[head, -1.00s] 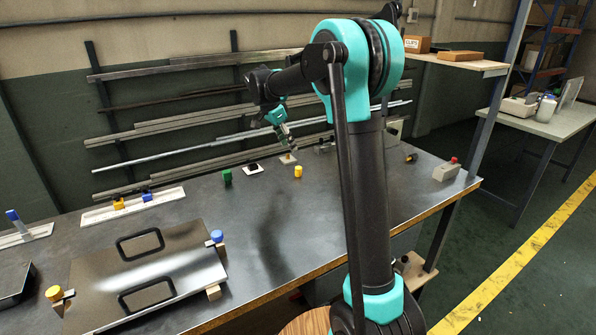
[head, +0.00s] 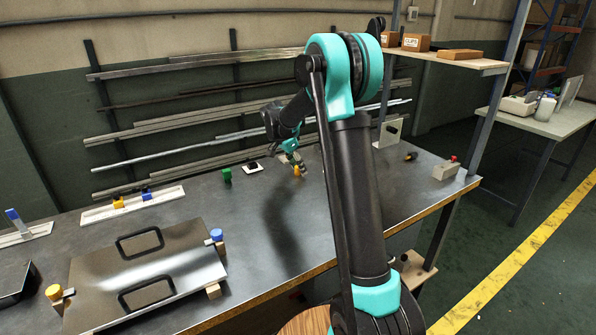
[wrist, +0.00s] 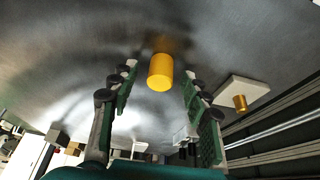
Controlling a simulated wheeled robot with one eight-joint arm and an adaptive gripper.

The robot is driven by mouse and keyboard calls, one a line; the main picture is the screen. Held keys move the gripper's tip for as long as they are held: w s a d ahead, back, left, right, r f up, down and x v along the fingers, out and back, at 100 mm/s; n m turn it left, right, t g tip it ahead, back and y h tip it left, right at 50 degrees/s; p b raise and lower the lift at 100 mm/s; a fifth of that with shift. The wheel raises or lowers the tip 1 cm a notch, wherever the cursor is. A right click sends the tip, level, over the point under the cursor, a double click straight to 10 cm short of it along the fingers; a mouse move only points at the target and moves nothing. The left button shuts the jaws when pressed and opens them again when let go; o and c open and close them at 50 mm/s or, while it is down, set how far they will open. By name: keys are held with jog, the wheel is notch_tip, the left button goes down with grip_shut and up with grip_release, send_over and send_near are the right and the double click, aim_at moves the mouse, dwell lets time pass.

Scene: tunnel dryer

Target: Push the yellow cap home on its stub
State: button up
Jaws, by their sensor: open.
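The yellow cap (head: 298,171) stands upright on the dark bench top. In the wrist view the yellow cap (wrist: 160,72) lies midway between the two fingers. My gripper (wrist: 158,76) is open, with green-padded fingers either side of the cap and visible gaps. I cannot tell whether the fingertips are level with the cap or short of it. In the head view my gripper (head: 296,163) is right at the cap, coming down from the upper left. A short brass-coloured stub (wrist: 240,102) rises from a white plate (wrist: 252,88) to the right of the cap in the wrist view.
A green block (head: 227,175) and a black piece on a white plate (head: 246,170) stand left of my gripper. A large metal lid with two handles (head: 180,268) fills the bench's left. A grey block with a red top (head: 446,171) is at right. The front middle bench is clear.

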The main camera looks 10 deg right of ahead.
jog(key=shift+c, duration=0.2)
jog(key=c, duration=1)
notch_tip(320, 180, up, 19)
jog(key=w+a+f, duration=0.2)
jog(key=w+f, duration=0.6)
jog(key=w, duration=0.4)
jog(key=shift+a+f, duration=0.3)
